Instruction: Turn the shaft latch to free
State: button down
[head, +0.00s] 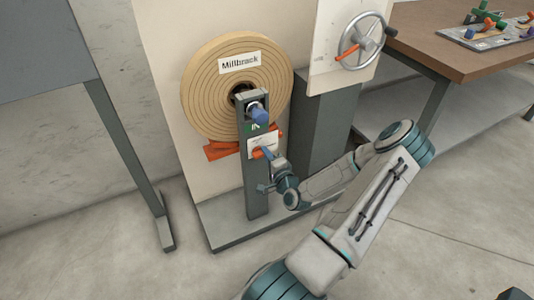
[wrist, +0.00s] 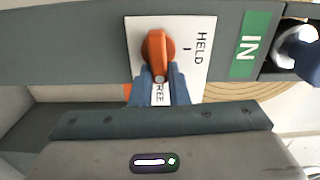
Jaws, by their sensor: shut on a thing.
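The shaft latch is an orange handle (wrist: 157,50) on a white plate (wrist: 137,32) fixed to the grey post. The plate reads HELD on the right in the wrist view and FREE at the bottom, with the first letter of FREE covered. The handle's near end points down toward the FREE label, away from the HELD mark. My gripper (wrist: 159,85) has its blue fingers on both sides of this end, shut on the handle. In the head view my gripper (head: 267,153) meets the plate (head: 257,141) from the lower right, partly hiding the latch.
A green IN label (wrist: 250,44) and a blue-ended shaft (wrist: 300,52) are beside the plate in the wrist view. A large tan roll (head: 212,85) marked Millbrack is behind the post (head: 257,195). A handwheel (head: 345,48) and workbench (head: 440,55) stand to the right.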

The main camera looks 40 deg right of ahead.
jog(key=shift+a+f+m, duration=0.1)
jog(key=shift+f+m, duration=0.1)
jog(key=shift+m, duration=0.3)
jog(key=c, duration=1.4)
grip_release()
jog(key=shift+r, duration=0.1)
jog(key=shift+s, duration=0.15)
jog(key=p+v, duration=0.2)
jog(key=v, duration=1.1)
jog(key=shift+s+a, duration=0.15)
jog(key=shift+s, duration=0.1)
